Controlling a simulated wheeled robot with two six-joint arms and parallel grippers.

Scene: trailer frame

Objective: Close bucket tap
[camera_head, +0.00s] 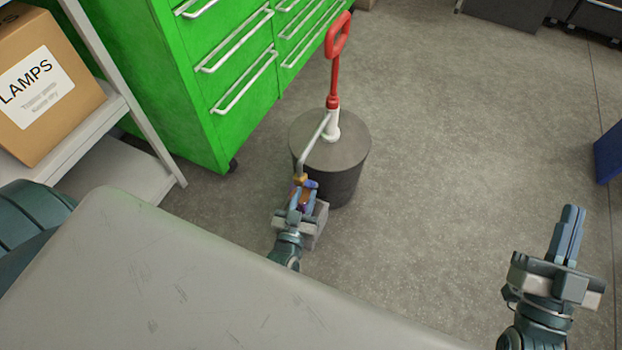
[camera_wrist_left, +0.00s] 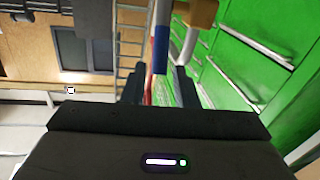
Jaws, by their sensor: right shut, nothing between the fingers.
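A dark grey bucket (camera_head: 352,172) stands on the floor, with a red-handled pump (camera_head: 334,80) rising from its lid. A pale pipe (camera_head: 315,142) runs from the pump down to a small brass-coloured tap (camera_head: 300,178) at the bucket's near left. My left gripper (camera_head: 304,189) is at this tap and partly hides it. In the left wrist view the fingers (camera_wrist_left: 158,82) are apart, with a blue bar (camera_wrist_left: 161,45) showing between them; I cannot tell if they touch it. The brass part (camera_wrist_left: 202,12) is at the top. My right gripper (camera_head: 573,208) is shut and empty, far right of the bucket.
A green drawer cabinet (camera_head: 175,85) stands behind and left of the bucket. A shelf (camera_head: 118,168) with a LAMPS box (camera_head: 65,100) is at the left. A grey surface (camera_head: 190,270) fills the foreground. Floor right of the bucket is clear; a blue object (camera_head: 609,153) is at the right edge.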

